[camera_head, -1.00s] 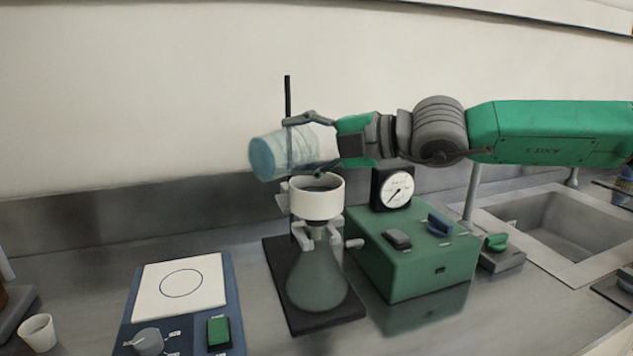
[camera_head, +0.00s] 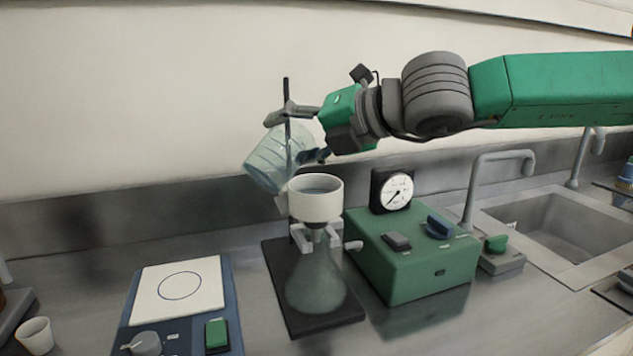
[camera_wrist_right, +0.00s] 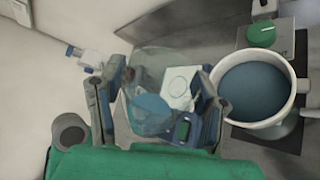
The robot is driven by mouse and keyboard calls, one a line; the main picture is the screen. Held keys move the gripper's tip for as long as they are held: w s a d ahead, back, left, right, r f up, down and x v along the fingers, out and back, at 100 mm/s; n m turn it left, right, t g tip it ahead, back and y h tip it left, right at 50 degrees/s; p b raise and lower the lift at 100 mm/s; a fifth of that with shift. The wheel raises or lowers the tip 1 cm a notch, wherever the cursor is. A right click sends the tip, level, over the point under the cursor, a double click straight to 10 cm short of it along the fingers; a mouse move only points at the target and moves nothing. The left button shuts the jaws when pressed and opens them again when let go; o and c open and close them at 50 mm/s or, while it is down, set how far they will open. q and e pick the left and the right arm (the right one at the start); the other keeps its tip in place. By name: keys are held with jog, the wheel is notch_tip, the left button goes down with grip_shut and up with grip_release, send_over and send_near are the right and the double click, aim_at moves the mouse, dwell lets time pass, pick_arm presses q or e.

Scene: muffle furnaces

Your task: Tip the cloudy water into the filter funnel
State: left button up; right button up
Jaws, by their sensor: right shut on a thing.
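My right gripper (camera_head: 296,137) is shut on a clear beaker (camera_head: 268,163). It holds the beaker tilted, bottom to the lower left, above and left of the white filter funnel (camera_head: 316,204). In the right wrist view, the see-through beaker (camera_wrist_right: 150,75) is between the fingers, with a small blue patch low in it. The funnel (camera_wrist_right: 283,118) is beside it on the right, with dark blue-grey liquid inside. The funnel stands on a conical flask (camera_head: 316,280) holding cloudy liquid. I cannot tell whether anything is pouring. My left gripper is out of view.
A thin black rod (camera_head: 287,100) stands behind the beaker. A green pump box (camera_head: 410,270) with a gauge (camera_head: 393,191) is right of the flask. A hotplate (camera_head: 180,290) is at front left, a small cup (camera_head: 35,335) farther left. A sink (camera_head: 560,220) is at right.

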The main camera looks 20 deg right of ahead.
jog(key=shift+s+a+r+n+h, duration=0.2)
jog(key=shift+a+r+n+h, duration=0.1)
jog(key=shift+r+n, duration=0.15)
jog(key=shift+a+f, duration=0.1)
jog(key=shift+f, duration=0.05)
jog(key=n, duration=0.1)
jog(key=h, duration=0.1)
jog(key=r+n+t, duration=0.1)
jog(key=shift+s+a+n+h, duration=0.25)
jog(key=shift+n+h, duration=0.05)
jog(key=shift+n, duration=0.05)
jog(key=shift+a+f+t+h, duration=0.15)
jog(key=shift+t+h, duration=0.15)
jog(key=shift+f+n+b, duration=0.2)
jog(key=shift+n+b, duration=0.3)
jog(key=shift+n, duration=0.4)
jog(key=shift+n+t+h, duration=0.4)
jog(key=shift+h, duration=0.1)
jog(key=shift+a+r, duration=0.1)
jog(key=shift+r, duration=0.05)
